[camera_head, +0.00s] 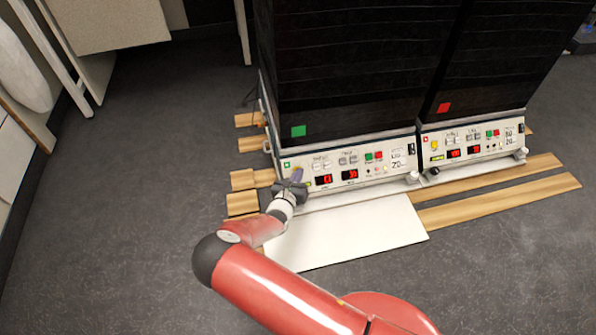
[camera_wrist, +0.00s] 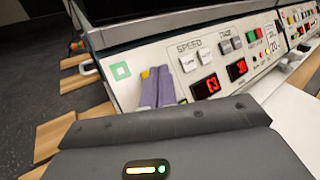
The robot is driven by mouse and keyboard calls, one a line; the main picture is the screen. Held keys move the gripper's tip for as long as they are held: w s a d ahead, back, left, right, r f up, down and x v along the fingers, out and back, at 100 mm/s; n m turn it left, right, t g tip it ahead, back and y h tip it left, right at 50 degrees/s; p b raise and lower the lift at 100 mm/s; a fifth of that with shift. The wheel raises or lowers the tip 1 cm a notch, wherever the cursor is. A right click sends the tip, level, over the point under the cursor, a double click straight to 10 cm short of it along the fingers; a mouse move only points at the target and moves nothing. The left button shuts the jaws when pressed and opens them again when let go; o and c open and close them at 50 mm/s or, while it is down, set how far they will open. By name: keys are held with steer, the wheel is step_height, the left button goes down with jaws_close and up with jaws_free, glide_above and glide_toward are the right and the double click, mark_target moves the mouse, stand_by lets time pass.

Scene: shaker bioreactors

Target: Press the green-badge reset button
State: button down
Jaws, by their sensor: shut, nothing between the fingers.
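The left shaker bioreactor carries a green badge (camera_head: 299,131) on its black body. A smaller green square outline (camera_wrist: 121,70) marks the left end of its white front panel (camera_head: 345,178). A yellow button (camera_wrist: 145,73) shows just beside my fingertips in the wrist view, mostly hidden behind them; no label on it is readable. My gripper (camera_head: 297,174) is shut and empty, with its purple-grey fingers (camera_wrist: 158,88) pointing at the panel's left end. I cannot tell whether the fingertips touch the button.
To the right of my fingers are white SPEED keys (camera_wrist: 197,59), red displays (camera_wrist: 207,87), and green and red buttons. The right unit has a red badge (camera_head: 443,108) and its own yellow button (camera_head: 435,144). A white board (camera_head: 350,232) and wooden planks (camera_head: 500,205) lie in front.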

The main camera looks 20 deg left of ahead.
steer(key=shift+w+a+f+b, duration=0.2)
steer(key=shift+w+f+b, duration=0.05)
steer(key=shift+f+b, duration=0.05)
stand_by(0.8)
stand_by(0.3)
steer(key=shift+s+d+r+p, duration=0.2)
steer(key=shift+s+r+p, duration=0.25)
steer(key=shift+p, duration=0.4)
steer(key=shift+s+d+r, duration=0.1)
steer(key=shift+d, duration=0.05)
steer(key=s+d+r+p, duration=0.1)
steer(key=p, duration=0.2)
steer(key=s+d+r+p, duration=0.1)
steer(key=s+r+p, duration=0.1)
steer(key=p, duration=0.1)
steer(key=shift+s+r, duration=0.1)
steer(key=shift+r, duration=0.1)
